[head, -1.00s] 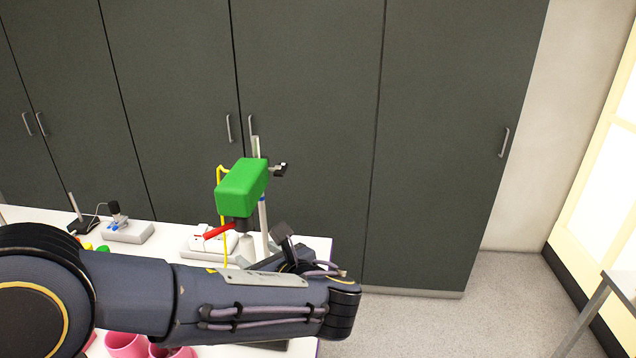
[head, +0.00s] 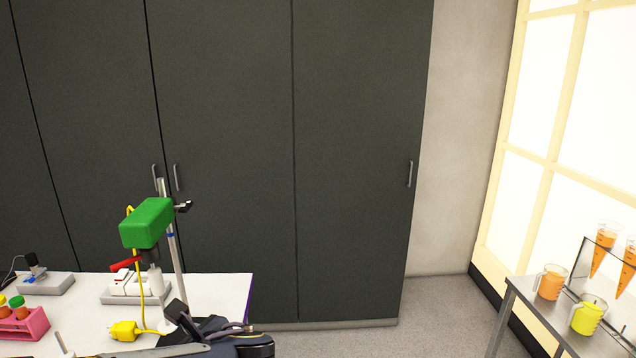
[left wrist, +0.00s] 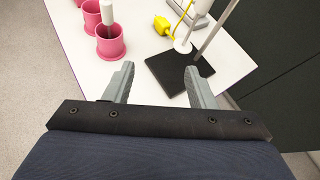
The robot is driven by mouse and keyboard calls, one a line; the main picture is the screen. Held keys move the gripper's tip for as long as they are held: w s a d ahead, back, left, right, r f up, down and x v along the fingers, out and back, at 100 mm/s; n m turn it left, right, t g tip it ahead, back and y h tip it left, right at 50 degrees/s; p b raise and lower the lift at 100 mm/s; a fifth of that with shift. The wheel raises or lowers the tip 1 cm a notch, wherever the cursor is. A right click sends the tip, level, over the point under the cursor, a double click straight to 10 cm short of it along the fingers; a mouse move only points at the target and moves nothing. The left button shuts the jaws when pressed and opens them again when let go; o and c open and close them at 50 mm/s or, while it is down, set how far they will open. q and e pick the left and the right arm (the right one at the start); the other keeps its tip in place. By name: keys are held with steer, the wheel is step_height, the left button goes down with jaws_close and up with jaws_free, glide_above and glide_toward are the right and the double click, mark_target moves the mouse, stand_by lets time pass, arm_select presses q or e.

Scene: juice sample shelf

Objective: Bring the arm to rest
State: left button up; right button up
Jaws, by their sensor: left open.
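My left gripper (left wrist: 158,75) shows in the left wrist view with its two grey fingers apart and nothing between them. It is over the white table (left wrist: 136,12), with the black stand base (left wrist: 172,76) beyond the fingertips. In the head view, part of my left arm (head: 245,345) shows at the bottom edge, in front of the table's right end. The gripper's fingers cannot be made out there. My right gripper is in neither view.
A green-topped device (head: 147,223) on a rod stand rises near the arm. A yellow plug (head: 123,331) and pink rack (head: 24,325) are on the table; pink cups (left wrist: 110,42) show in the wrist view. A side table (head: 530,305) at right holds orange and yellow beakers.

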arm_select(q)
steer(key=s+a+f+n+g+h, duration=0.2)
steer(key=s+f+n+g+h, duration=0.15)
steer(key=s+n, duration=0.3)
steer(key=s+a+f+n+g+h, duration=0.2)
steer(key=s+f+n+h, duration=0.2)
steer(key=s+n, duration=0.3)
steer(key=s+d+r+n+t+h, duration=0.1)
steer(key=s+d+n+t+h, duration=0.2)
steer(key=n, duration=0.9)
steer(key=shift+s+d+t+h, duration=0.35)
steer(key=shift+s+d+h, duration=1.4)
steer(key=shift+d, duration=0.35)
